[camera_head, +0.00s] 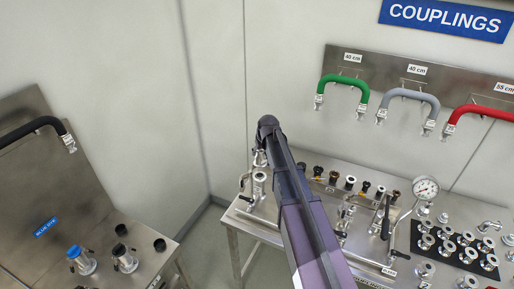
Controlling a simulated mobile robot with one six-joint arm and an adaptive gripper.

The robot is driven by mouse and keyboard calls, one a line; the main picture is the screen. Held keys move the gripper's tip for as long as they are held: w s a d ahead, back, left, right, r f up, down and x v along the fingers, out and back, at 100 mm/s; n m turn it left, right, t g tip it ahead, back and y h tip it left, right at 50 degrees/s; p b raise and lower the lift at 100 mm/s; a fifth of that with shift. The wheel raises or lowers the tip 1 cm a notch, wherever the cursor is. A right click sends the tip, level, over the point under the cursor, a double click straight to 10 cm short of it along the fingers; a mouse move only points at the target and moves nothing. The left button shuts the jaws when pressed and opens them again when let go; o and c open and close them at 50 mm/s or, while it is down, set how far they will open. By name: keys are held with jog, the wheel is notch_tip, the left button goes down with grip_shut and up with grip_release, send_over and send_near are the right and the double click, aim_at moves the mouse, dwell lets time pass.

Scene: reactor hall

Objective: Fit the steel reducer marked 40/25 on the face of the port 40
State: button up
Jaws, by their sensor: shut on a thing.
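My arm reaches up over the bench, and its dark end hangs above the bench's left back part. My gripper (262,148) is small and partly hidden by the arm. It is shut on a small steel piece (260,159), which looks like the steel reducer; its marking is too small to read. The held piece is just above an upright steel port (259,180) with a dark clamp at its left. I cannot tell whether they touch, or read a 40 on the port.
Green (343,80), grey (408,94) and red (482,109) hoses hang behind. A second bench (130,268) stands left.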

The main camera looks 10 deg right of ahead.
aim_at(260, 164)
jog(key=shift+a, duration=0.15)
jog(key=shift+f+b, duration=0.3)
jog(key=shift+b, duration=0.05)
jog(key=shift+f, duration=0.15)
jog(key=shift+f+b, duration=3.25)
jog(key=shift+b, duration=0.15)
jog(key=o, duration=1.1)
jog(key=shift+o, duration=0.2)
jog(key=shift+r, duration=0.15)
